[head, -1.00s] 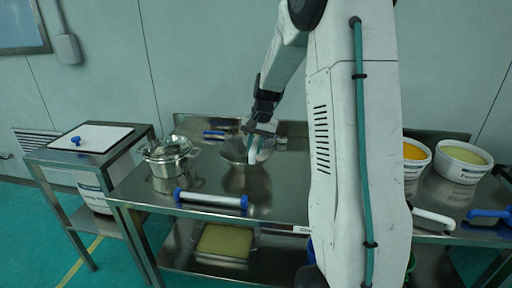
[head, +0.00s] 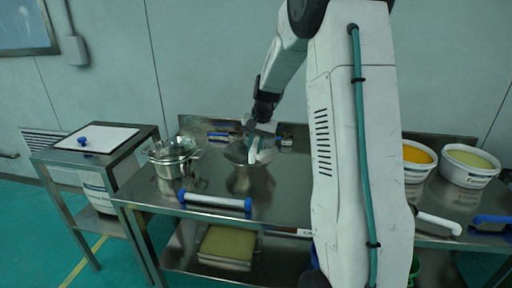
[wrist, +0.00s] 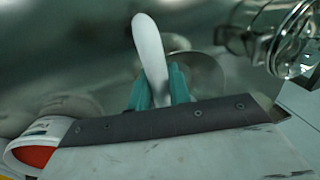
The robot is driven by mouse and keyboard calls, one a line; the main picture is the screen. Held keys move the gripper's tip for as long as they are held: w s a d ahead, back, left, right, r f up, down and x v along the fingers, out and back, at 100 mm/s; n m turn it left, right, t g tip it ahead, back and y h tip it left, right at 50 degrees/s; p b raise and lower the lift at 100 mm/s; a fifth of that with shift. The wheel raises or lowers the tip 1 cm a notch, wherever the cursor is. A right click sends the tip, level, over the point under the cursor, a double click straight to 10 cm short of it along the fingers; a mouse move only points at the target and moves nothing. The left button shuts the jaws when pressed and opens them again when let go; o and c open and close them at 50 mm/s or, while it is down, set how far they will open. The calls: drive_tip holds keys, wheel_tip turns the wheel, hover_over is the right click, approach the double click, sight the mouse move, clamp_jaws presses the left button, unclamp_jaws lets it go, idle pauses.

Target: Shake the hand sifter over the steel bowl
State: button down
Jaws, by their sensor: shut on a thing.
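My gripper (head: 252,142) is shut on the white handle of the hand sifter (head: 254,150), low over the table. In the wrist view the teal fingertips (wrist: 160,88) press on both sides of the white handle (wrist: 150,48), which stands slightly tilted. The steel bowl (head: 235,154) is on the table directly below and around the gripper. A round steel shape behind the fingers in the wrist view is blurred; I cannot tell whether it is bowl or sifter. The sifter's mesh is hidden.
A steel pot (head: 172,158) stands left of the bowl. A blue-ended roller (head: 215,201) lies at the table's front. Tubs with orange (head: 417,155) and yellow (head: 470,160) contents stand at right.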

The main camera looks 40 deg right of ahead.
drive_tip(key=shift+w+a, duration=0.1)
drive_tip(key=shift+w, duration=1.2)
drive_tip(key=shift+w, duration=0.1)
idle(0.3)
drive_tip(key=w+a, duration=0.3)
drive_tip(key=shift+s+d, duration=1.5)
drive_tip(key=shift+s, duration=0.1)
drive_tip(key=shift+w+a, duration=1.45)
drive_tip(key=shift+w, duration=0.25)
drive_tip(key=shift+s+d, duration=1.45)
drive_tip(key=shift+s, duration=0.25)
drive_tip(key=shift+w, duration=0.1)
